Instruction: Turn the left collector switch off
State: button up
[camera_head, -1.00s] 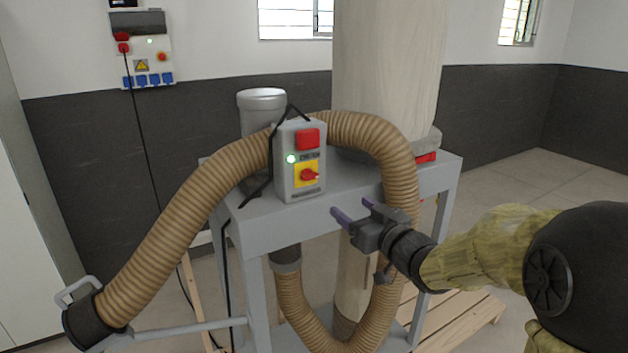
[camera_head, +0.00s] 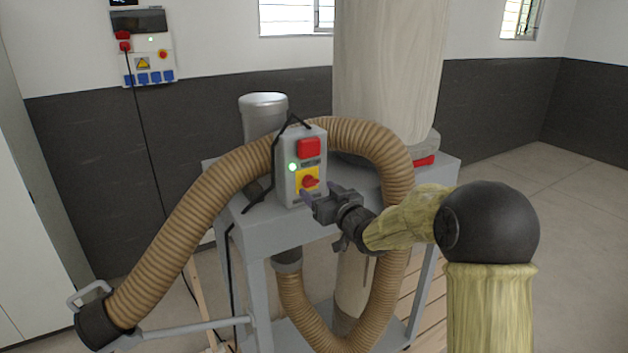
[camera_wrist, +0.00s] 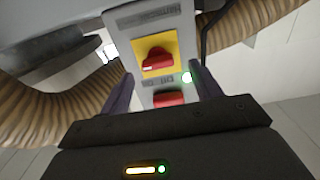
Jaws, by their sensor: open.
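The collector switch box (camera_head: 287,178) is grey and stands upright on the grey stand, with a red button (camera_head: 308,147) at the top, a lit green lamp (camera_head: 292,167) and a red rotary knob (camera_head: 310,183) on a yellow plate. My gripper (camera_head: 312,197) is open just in front of the box, its fingertips close to the knob. In the wrist view the red knob (camera_wrist: 157,59) on its yellow plate (camera_wrist: 172,44) shows beyond the open fingers, with the green lamp (camera_wrist: 187,77) lit. I cannot tell whether a finger touches the box.
A ribbed brown hose (camera_head: 185,210) loops behind and around the box. The grey stand (camera_head: 262,238) carries a tall pale filter bag (camera_head: 385,70). A wall panel with blue sockets (camera_head: 149,62) hangs at the back left. Open floor lies at the right.

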aim_at(313, 185)
jog(key=shift+p+x, duration=0.6)
jog(key=shift+x, duration=1.2)
jog(key=shift+w+d, duration=0.1)
jog(key=shift+d, duration=0.05)
jog(key=c, duration=1)
